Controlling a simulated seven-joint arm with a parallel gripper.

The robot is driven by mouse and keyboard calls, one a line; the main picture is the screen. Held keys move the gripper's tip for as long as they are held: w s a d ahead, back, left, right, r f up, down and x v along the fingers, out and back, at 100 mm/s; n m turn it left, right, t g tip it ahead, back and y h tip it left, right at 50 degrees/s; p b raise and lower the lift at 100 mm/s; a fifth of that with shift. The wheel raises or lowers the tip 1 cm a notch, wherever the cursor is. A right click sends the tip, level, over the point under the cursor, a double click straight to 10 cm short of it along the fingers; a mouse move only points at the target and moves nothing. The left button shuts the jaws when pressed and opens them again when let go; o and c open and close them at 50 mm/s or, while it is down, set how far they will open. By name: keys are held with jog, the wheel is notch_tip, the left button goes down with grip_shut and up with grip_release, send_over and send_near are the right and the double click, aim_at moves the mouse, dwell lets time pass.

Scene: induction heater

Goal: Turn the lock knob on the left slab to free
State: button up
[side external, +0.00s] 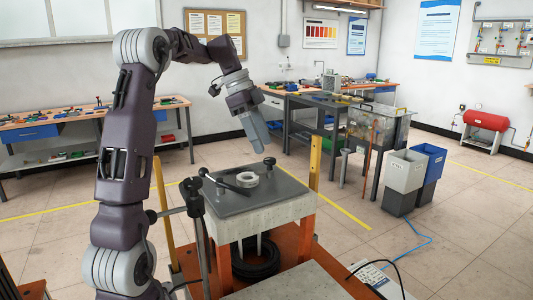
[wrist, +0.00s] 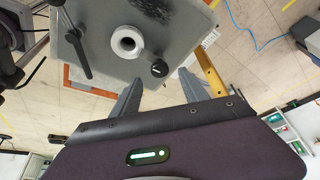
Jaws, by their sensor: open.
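A dark grey slab (side external: 225,199) lies on a pale block and carries a pale ring (side external: 248,180). A black bar handle (side external: 236,187) lies across the slab's left part. Which of these is the lock knob I cannot tell. My gripper (side external: 262,146) is open and empty, above the far right side of the slab.
A black clamp stand (side external: 194,205) rises at the slab's front left. Yellow posts (side external: 315,163) stand at the orange table's corners. A light grey plate (side external: 310,283) lies in front. Grey and blue bins (side external: 405,170) stand on the floor to the right. The air above the slab is clear.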

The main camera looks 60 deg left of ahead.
aim_at(270, 159)
jog(key=x, duration=0.4)
jog(key=shift+f, duration=0.1)
grip_shut()
jog(key=shift+d+n, duration=0.1)
jog(key=shift+n, duration=0.2)
jog(key=n+t+y, duration=0.1)
jog(key=n, duration=0.3)
jog(key=shift+s+d, duration=0.1)
jog(key=shift+d, duration=0.05)
jog(key=n+y, duration=0.2)
jog(key=n, duration=0.2)
jog(key=shift+d+n, duration=0.15)
jog(key=shift+n, duration=0.15)
jog(key=n+y, duration=0.2)
jog(key=n, duration=0.2)
jog(key=shift+d, duration=0.2)
jog(key=n+y, duration=0.1)
jog(key=n, duration=0.3)
jog(key=shift+g, duration=0.4)
jog(key=shift+d+n+y, duration=0.1)
jog(key=shift+n+y, duration=0.2)
jog(key=shift+n, duration=0.2)
